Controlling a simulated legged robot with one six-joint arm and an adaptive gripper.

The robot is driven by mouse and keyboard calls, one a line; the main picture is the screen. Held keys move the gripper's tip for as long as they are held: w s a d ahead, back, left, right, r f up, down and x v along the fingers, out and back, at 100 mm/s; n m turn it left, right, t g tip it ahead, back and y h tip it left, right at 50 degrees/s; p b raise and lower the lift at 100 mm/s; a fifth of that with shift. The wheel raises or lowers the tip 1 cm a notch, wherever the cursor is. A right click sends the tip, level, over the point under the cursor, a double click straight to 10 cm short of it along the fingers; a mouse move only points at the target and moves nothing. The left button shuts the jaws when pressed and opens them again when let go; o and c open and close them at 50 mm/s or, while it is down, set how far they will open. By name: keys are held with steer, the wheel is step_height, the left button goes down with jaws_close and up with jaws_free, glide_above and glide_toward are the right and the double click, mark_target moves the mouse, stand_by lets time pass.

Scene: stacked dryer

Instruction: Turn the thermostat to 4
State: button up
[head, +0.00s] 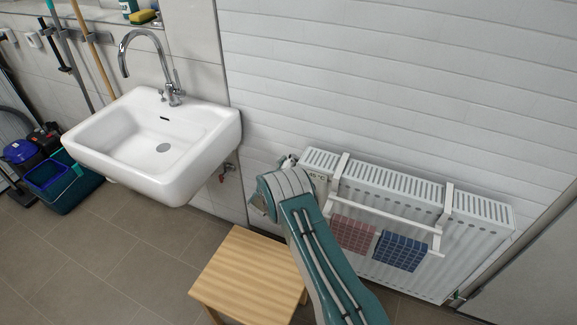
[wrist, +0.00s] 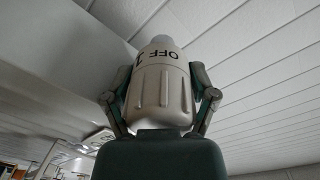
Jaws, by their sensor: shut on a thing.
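The thermostat (wrist: 160,78) is a pale, ribbed knob with a rounded grey tip, in the middle of the wrist view. In the head view, my arm's end is at the upper left corner of the white radiator (head: 480,212). It hides most or all of the thermostat there.
A towel rail with a red cloth (head: 353,232) and a blue cloth (head: 401,251) hangs on the radiator front. A wooden stool (head: 245,275) stands left of my arm. A white sink (head: 150,140) is on the wall further left, with a blue-green bucket (head: 75,190) beyond it.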

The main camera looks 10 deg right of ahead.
steer(key=o, duration=1)
steer(key=shift+a, duration=0.1)
steer(key=shift+o, duration=0.2)
steer(key=shift+a, duration=0.1)
steer(key=v, duration=1.2)
